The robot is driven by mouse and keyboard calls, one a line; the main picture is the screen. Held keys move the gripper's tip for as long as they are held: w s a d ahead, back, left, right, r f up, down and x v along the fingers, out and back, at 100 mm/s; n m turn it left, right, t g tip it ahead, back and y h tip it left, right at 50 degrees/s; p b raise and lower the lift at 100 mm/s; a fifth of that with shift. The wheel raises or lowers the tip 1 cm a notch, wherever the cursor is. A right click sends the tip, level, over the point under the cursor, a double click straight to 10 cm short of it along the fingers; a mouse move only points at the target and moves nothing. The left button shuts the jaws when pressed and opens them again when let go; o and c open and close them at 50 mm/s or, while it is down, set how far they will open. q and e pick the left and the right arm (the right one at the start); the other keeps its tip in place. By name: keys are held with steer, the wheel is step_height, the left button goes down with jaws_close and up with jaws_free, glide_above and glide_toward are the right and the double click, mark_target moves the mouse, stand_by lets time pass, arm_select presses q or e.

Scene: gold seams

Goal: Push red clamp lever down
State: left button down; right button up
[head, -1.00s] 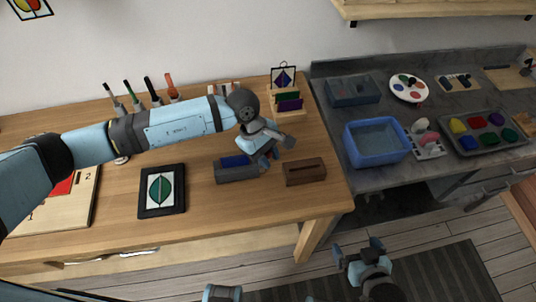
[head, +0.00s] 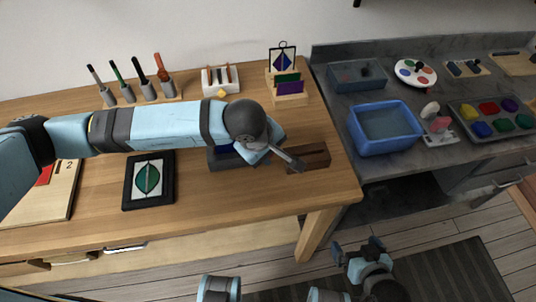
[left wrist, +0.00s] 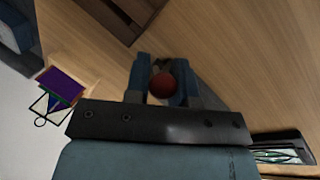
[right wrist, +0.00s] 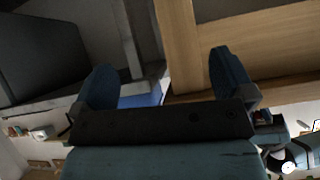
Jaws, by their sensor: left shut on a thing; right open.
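The red clamp lever shows in the left wrist view as a round red knob (left wrist: 161,87) between the two blue fingers of my left gripper (left wrist: 163,72). The gripper is shut on it. In the head view my left forearm and wrist hide the knob and the fingertips. The grey clamp with a blue piece (head: 224,157) is partly covered by my left wrist. How far the lever is tilted cannot be told. My right gripper (head: 359,247) is open and empty in front of the table; its spread fingers show in the right wrist view (right wrist: 165,80).
A slotted brown block (head: 312,160) sits right of the clamp. A framed leaf picture (head: 149,180) lies to the left. A wooden rack with colored panels (head: 290,97) and several upright tools (head: 143,82) stand behind. A blue basin (head: 385,128) is on the grey counter.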

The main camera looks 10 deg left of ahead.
arm_select(q)
steer(key=shift+s+d+f+t+b, duration=0.1)
steer(key=shift+s+f+t+b, duration=0.25)
steer(key=shift+t+b, duration=0.85)
steer(key=c, duration=1.1)
jaws_free()
steer(key=shift+g, duration=0.3)
steer(key=v, duration=1.4)
steer(key=shift+d, duration=0.25)
